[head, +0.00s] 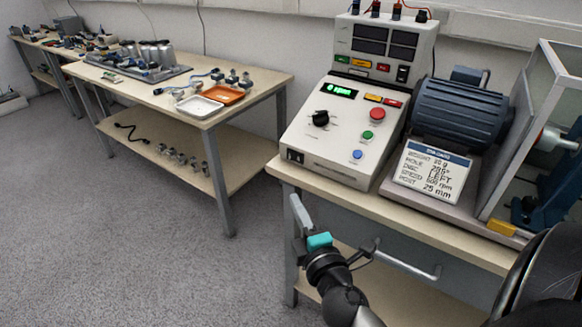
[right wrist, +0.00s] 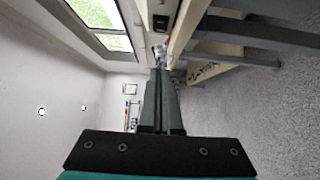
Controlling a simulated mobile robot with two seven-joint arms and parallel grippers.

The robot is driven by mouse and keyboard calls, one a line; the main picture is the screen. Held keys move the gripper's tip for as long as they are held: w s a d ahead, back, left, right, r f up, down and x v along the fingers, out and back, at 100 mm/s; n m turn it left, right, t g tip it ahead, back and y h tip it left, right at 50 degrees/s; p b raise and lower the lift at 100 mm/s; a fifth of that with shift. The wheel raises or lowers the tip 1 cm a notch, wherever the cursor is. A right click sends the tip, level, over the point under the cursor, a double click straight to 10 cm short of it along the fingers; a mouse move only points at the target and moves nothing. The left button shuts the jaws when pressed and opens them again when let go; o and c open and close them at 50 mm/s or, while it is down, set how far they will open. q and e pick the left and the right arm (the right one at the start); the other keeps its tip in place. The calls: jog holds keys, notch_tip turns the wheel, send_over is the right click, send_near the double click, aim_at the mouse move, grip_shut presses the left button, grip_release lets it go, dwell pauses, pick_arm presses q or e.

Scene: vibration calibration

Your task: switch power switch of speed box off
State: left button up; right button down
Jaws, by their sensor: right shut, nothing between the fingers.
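The speed box (head: 335,130) is a pale sloped console on the near bench, with a lit green display, a black knob and red, green and blue buttons. A small black switch (head: 295,156) sits at the left of its front face; its on or off position is too small to tell. My right gripper (head: 296,205) is below and in front of that corner, apart from the box, pointing up. In the right wrist view its fingers (right wrist: 158,90) are together and empty. A small dark rectangle (right wrist: 161,22) on a pale face shows beyond the fingertips. My left gripper is not in view.
A taller meter unit (head: 378,48) stands behind the box. A motor (head: 458,115) with a label card (head: 432,170) and a clear guard (head: 525,110) stand to its right. The bench edge (head: 400,222) and a drawer handle (head: 405,262) are near my right arm. Floor at left is clear.

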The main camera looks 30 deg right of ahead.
aim_at(291, 175)
jog(key=x, duration=0.4)
jog(key=d+x, duration=0.1)
jog(key=x, duration=0.7)
jog(key=shift+s+d+f, duration=0.1)
jog(key=shift+s+d, duration=0.15)
jog(key=shift+d, duration=0.1)
jog(key=shift+w+d, duration=0.25)
jog(key=shift+d, duration=0.25)
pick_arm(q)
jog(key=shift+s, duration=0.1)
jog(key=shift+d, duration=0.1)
